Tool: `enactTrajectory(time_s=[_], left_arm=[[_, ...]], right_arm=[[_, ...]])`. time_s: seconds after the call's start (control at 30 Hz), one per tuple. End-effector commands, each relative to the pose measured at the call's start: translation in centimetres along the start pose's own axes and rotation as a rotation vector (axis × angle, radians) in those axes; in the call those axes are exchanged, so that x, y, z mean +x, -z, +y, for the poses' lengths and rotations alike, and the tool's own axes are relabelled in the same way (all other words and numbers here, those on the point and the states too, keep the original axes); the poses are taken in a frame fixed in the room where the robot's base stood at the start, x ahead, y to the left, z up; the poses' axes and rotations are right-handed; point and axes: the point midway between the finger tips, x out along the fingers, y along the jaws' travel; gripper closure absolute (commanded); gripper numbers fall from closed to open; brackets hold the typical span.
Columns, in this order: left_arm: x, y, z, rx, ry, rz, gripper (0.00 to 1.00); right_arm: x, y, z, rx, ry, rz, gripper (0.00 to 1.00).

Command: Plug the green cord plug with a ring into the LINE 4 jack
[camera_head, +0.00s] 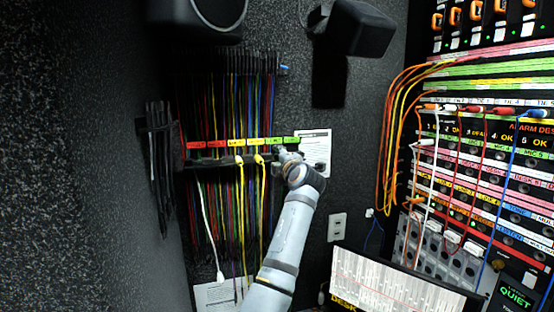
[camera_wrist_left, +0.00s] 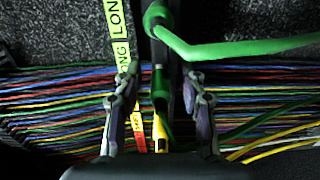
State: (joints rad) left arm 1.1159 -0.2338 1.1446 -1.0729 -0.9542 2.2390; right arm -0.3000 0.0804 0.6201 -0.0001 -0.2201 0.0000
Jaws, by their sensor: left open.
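My left gripper (camera_head: 288,157) is at the right end of the cord rack in the head view, its jaws hidden behind the wrist. In the left wrist view it (camera_wrist_left: 159,108) is open, one finger on each side of a green plug (camera_wrist_left: 159,82) hanging in the rack; I see no clear contact. A thicker green cord (camera_wrist_left: 230,48) loops off to the right from near the top. Whether the green plug has a ring cannot be told. The jack panel (camera_head: 490,180) is at the right in the head view; the LINE 4 label is too small to read.
The cord rack (camera_head: 215,160) holds many coloured cords, with yellow plugs (camera_head: 239,160) beside the gripper. Cords in orange, white, red and blue hang across the jack panel.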

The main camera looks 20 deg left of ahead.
Motion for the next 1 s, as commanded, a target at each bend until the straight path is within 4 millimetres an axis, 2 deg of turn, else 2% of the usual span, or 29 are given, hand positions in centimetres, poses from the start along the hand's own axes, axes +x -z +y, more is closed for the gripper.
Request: enactTrajectory(time_s=[0.43,0.73,0.93,0.97,1.0], left_arm=[[0.01,0.01,-0.05,0.0,0.0,0.0,0.59],[0.0,0.02,0.06,0.0,-0.002,0.0,1.0],[-0.02,0.04,0.25,-0.002,-0.006,-0.001,1.0],[-0.03,0.04,0.28,-0.002,-0.006,-0.001,0.74],[-0.03,0.04,0.31,-0.002,-0.007,-0.001,0.69]], right_arm=[[0.57,-0.06,-0.04,0.0,0.0,0.0,0.0],[0.56,-0.06,-0.04,0.0,0.0,0.0,0.0],[0.55,-0.06,-0.04,0.0,0.0,0.0,0.0],[0.55,-0.06,-0.04,0.0,0.0,0.0,0.0],[0.54,-0.06,-0.05,0.0,0.0,0.0,0.0]])
